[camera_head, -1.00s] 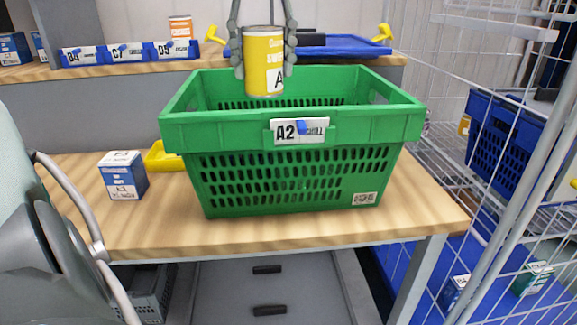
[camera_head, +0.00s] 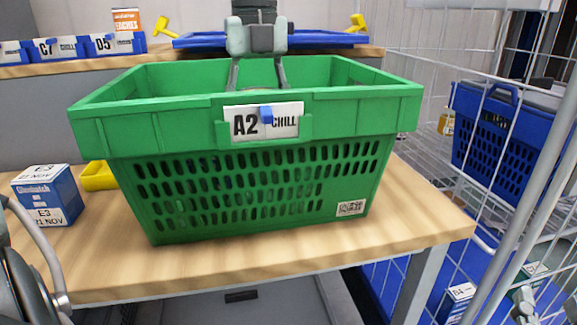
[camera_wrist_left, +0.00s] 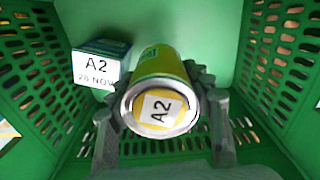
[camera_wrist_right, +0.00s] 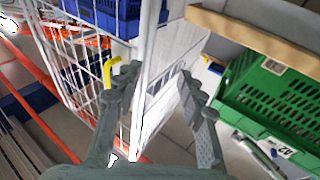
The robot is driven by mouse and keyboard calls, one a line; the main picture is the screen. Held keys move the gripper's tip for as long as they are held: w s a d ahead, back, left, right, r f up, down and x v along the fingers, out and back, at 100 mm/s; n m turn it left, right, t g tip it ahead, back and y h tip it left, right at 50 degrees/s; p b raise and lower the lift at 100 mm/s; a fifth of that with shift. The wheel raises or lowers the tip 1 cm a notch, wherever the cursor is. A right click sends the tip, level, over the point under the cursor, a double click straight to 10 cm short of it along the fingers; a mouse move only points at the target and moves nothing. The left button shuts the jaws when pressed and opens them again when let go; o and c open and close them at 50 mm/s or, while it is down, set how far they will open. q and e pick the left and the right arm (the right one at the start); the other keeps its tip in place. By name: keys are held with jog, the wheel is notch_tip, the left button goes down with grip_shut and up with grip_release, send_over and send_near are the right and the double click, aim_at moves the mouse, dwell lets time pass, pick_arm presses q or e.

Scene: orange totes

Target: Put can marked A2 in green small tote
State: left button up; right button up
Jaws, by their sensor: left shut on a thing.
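The tote's front wall hides the can and these fingertips in the head view. The tote stands on the wooden table and carries an A2 CHILL tag (camera_head: 262,122). A box marked A2, 28 NOV (camera_wrist_left: 100,65) lies in the tote beside the can. My right gripper (camera_wrist_right: 155,85) is open and empty, outside the tote.
A blue and white box marked E3 (camera_head: 48,197) and a yellow bin (camera_head: 97,176) stand left of the tote. A wire rack with a blue tote (camera_head: 495,140) is at the right. A shelf with labelled blue bins (camera_head: 60,48) runs behind.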

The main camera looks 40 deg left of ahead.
pick_arm(q)
jog(key=w+d+f, duration=0.2)
jog(key=w, duration=0.1)
jog(key=w+d+f, duration=0.2)
jog(key=shift+w+d+f, duration=0.1)
jog(key=shift+w, duration=0.15)
notch_tip(320, 180, down, 4)
jog(key=shift+f+b, duration=0.1)
jog(key=shift+b, duration=0.3)
pick_arm(e)
jog(key=r, duration=0.1)
jog(key=r+t, duration=0.1)
jog(key=s+r+y, duration=0.1)
jog(key=shift+a+r+t, duration=0.1)
jog(key=shift+a+t, duration=0.15)
jog(key=shift+t, duration=0.15)
jog(key=shift+s, duration=0.1)
pick_arm(q)
jog(key=o, duration=1.4)
jog(key=shift+o, duration=0.2)
pick_arm(e)
jog(key=shift+d+r, duration=0.1)
jog(key=shift+r, duration=0.15)
